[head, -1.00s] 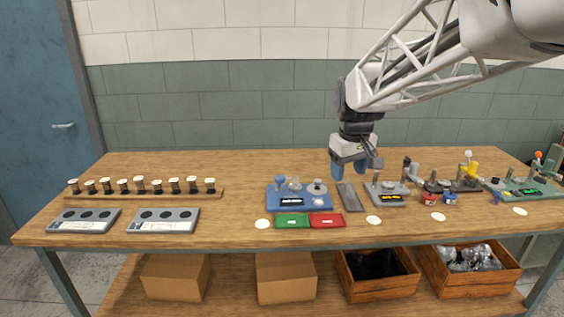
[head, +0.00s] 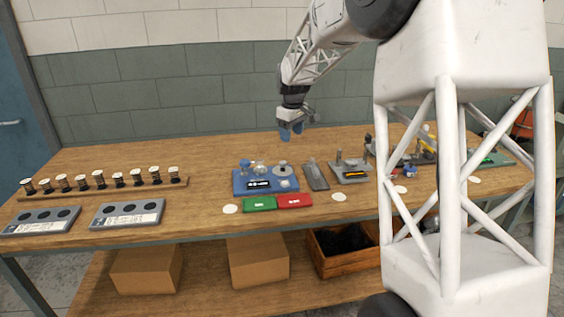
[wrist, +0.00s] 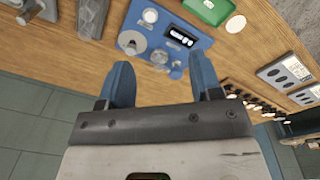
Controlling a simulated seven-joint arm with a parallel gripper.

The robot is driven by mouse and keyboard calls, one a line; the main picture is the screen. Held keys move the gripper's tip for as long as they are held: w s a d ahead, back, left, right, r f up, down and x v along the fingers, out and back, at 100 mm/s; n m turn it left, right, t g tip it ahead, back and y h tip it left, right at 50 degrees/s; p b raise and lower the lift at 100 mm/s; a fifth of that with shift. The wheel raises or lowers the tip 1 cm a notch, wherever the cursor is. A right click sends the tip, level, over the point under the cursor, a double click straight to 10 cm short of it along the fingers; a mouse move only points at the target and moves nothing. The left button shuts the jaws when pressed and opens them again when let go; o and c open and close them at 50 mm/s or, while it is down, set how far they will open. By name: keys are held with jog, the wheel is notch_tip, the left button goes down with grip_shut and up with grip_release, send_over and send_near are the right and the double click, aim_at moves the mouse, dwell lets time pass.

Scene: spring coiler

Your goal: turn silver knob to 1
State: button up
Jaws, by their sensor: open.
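The blue coiler unit (head: 238,186) sits mid-table with a lit display (head: 258,184).
A grey tray (head: 315,178) and a grey device (head: 350,173) stand to the right. A spool rack (head: 105,186) is at left. My arm hides part of the right side.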

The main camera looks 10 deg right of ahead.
aim_at(283, 162)
jog(key=w+f+n, duration=0.1)
jog(key=w+f, duration=0.3)
jog(key=w, duration=0.2)
jog(key=w+f+n, duration=0.1)
jog(key=w+f, duration=0.4)
jog(key=w, duration=0.1)
jog(key=w+f+n, duration=0.1)
jog(key=w+f, duration=0.3)
jog(key=w, duration=0.2)
jog(key=shift+w+d+f+g, duration=0.2)
jog(key=shift+w+f+g, duration=0.05)
jog(key=shift+f+g, duration=0.15)
jog(key=shift+f, duration=0.15)
jog(key=shift+f, duration=3.75)
jog(key=shift+c, duration=0.2)
jog(key=c, duration=0.9)
